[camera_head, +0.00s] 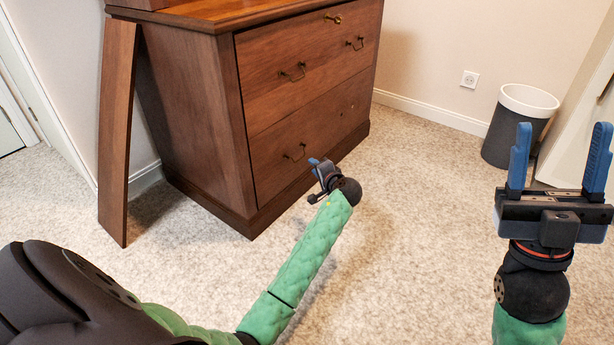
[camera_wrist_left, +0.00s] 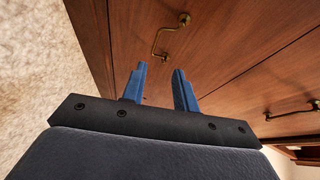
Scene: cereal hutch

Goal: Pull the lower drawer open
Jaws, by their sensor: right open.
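The lower drawer (camera_head: 312,125) of the brown wooden chest looks shut, its front in line with the chest. Its curved brass handle (camera_head: 295,152) is at the left of its front. My left gripper (camera_head: 315,162) is just in front of this handle, its opening too small to judge in the head view. In the left wrist view its two blue fingers (camera_wrist_left: 160,70) stand apart with nothing between them. The drawer handle (camera_wrist_left: 170,38) lies beyond the fingertips, apart from them. My right gripper (camera_head: 561,160) is open and empty, raised at the right.
The upper drawer (camera_head: 320,60) above has two brass handles and a small knob. A wooden board (camera_head: 116,130) leans left of the chest. A grey bin with a white rim (camera_head: 528,97) stands at the right. The carpet (camera_head: 410,200) before the chest is clear.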

